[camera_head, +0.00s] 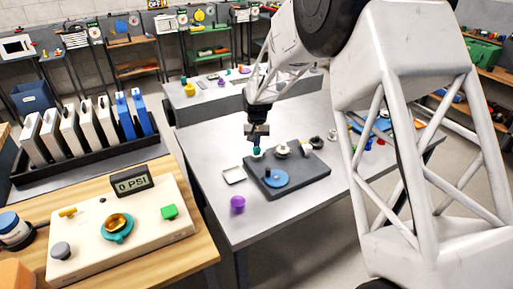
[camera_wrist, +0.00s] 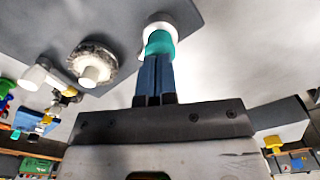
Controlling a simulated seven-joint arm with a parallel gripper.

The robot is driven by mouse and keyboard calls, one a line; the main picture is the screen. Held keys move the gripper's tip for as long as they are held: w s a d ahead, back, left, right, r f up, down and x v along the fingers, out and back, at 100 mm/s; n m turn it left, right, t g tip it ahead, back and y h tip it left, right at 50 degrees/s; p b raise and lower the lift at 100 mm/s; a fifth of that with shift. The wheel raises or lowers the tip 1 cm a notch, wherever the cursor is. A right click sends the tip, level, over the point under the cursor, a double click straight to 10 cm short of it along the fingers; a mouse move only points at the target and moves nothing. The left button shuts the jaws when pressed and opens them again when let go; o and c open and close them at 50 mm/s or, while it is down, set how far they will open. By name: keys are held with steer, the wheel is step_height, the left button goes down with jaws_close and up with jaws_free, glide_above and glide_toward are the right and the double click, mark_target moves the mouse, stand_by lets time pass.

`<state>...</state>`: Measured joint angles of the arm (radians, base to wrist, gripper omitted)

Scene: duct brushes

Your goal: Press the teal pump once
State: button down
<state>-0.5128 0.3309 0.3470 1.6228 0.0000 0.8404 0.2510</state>
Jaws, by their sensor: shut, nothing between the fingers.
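A small teal pump (camera_head: 256,151) with a white base is at the far left corner of the dark grey board on the metal table. In the wrist view the teal pump (camera_wrist: 160,42) is at the tips of my blue fingers, with its white base ring behind it. My gripper (camera_head: 257,140) is directly above it, pointing down. My gripper (camera_wrist: 157,58) is shut with nothing between the fingers. The fingertips overlap the teal top in the wrist view; I cannot tell whether they touch it or how far it is pressed.
The dark board (camera_head: 304,178) also holds a blue disc (camera_head: 276,178) and pale round fittings. A purple knob (camera_head: 237,204) and a small white tray (camera_head: 233,174) are nearby. A cream panel (camera_head: 80,250) at front left has a gold dome on a teal base and a "0 PSI" display (camera_head: 131,181).

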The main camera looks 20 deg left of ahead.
steer(key=shift+f, duration=0.25)
steer(key=shift+f, duration=0.75)
steer(key=shift+r, duration=1.15)
steer(key=shift+r, duration=3)
